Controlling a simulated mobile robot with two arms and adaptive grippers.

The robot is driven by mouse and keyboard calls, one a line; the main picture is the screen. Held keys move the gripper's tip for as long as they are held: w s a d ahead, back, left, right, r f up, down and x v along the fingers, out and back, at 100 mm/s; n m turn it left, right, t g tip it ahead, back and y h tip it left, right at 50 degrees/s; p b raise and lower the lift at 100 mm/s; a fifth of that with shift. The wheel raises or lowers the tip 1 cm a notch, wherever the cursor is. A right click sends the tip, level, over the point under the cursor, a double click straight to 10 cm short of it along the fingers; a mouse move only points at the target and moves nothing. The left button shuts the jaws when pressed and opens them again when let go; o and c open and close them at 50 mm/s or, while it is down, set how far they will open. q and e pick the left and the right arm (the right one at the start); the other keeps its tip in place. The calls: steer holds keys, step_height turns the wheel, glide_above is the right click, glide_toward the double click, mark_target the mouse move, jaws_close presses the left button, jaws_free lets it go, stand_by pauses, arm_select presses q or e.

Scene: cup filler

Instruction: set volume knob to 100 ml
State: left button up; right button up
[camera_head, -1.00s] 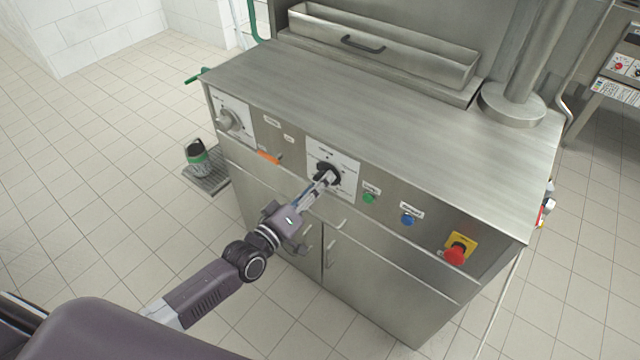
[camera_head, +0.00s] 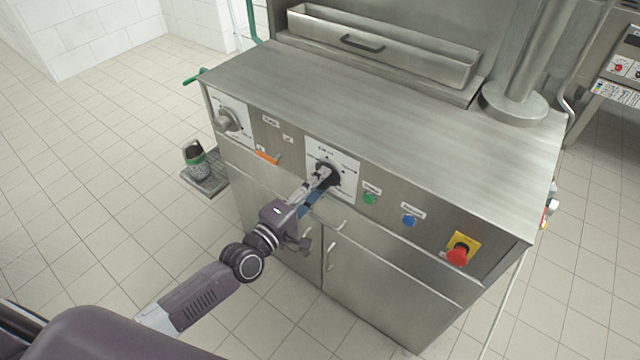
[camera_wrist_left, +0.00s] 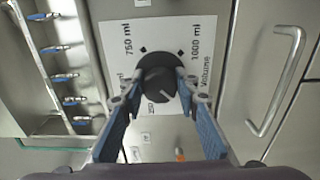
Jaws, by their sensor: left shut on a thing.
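The black volume knob (camera_wrist_left: 158,76) sits on a white dial plate (camera_wrist_left: 118,42) printed 750 ml, 1000 ml, 250 and Volume; a 100 ml mark cannot be made out. Its short white pointer line faces down and right in the left wrist view. In the head view the knob (camera_head: 327,172) is on the machine's front panel, partly covered by my fingers. My left gripper (camera_head: 322,180) is shut on the knob, one blue-padded finger on each side. My right gripper is not in view.
A grey knob (camera_head: 228,119) on another dial plate is at the panel's left. An orange lever (camera_head: 267,157), a green button (camera_head: 370,198), a blue button (camera_head: 408,220) and a red emergency stop (camera_head: 458,256) share the panel. Cabinet handles (camera_head: 331,257) stick out below.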

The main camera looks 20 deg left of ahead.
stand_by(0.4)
arm_select(q)
steer(key=o, duration=1.2)
steer(key=shift+c, duration=0.2)
steer(key=v, duration=1.2)
